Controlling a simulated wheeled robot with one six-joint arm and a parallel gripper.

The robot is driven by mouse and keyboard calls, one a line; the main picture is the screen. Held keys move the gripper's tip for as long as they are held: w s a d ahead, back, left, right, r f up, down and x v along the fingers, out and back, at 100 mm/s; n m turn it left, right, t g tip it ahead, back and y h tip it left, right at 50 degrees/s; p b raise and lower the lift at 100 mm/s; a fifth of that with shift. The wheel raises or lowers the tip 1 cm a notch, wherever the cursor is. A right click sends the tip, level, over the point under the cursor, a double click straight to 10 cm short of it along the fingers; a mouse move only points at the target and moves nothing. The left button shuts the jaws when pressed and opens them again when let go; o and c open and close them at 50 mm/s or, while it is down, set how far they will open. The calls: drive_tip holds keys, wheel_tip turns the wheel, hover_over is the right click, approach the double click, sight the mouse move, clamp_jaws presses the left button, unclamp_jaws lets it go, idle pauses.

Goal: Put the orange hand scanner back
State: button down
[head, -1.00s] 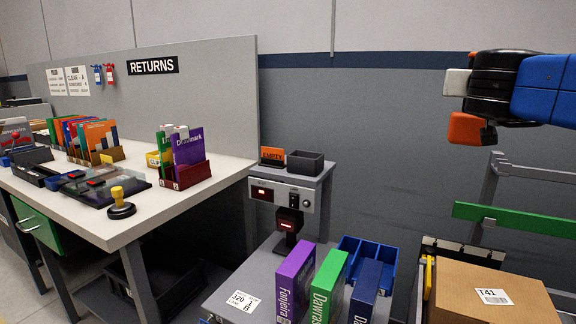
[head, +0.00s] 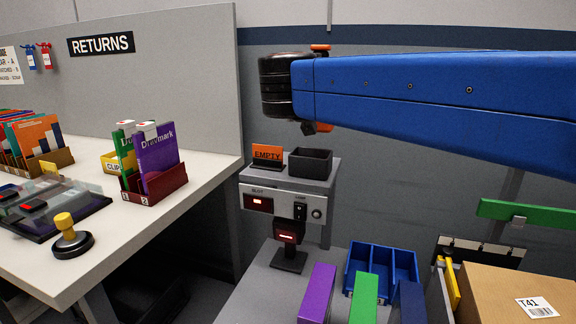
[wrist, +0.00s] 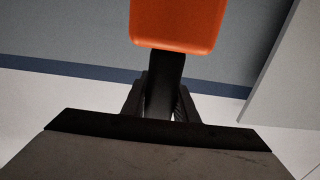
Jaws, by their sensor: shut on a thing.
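The orange hand scanner (wrist: 178,22) fills the top of the wrist view. Its black handle (wrist: 163,82) is between the jaws of my gripper (wrist: 160,103), which is shut on it. In the head view, small orange parts (head: 318,127) show below and above my black wrist; the arm hides most of the gripper and scanner. They are in the air, above and in front of the grey stand. On this stand (head: 322,186) are an open black holder (head: 310,164) and an orange "EMPTY" sign (head: 267,153). The holder looks empty, though its bottom is hidden.
Below the stand is a black device (head: 288,233) with a red light. Purple, green and dark blue books stand near a blue bin (head: 370,264) in front. A cardboard box (head: 500,290) is at right. The returns desk (head: 190,205) and grey partition (head: 190,70) are at left.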

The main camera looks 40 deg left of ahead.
drive_tip(key=shift+s+a+f, duration=0.1)
drive_tip(key=shift+a+f, duration=0.15)
drive_tip(key=shift+f, duration=1.45)
drive_tip(key=shift+s+a+f, duration=0.1)
drive_tip(key=shift+a+f, duration=0.1)
drive_tip(key=shift+f, duration=1.45)
drive_tip(key=shift+a+f, duration=0.25)
drive_tip(key=shift+f, duration=1.55)
drive_tip(key=c, duration=1.4)
unclamp_jaws()
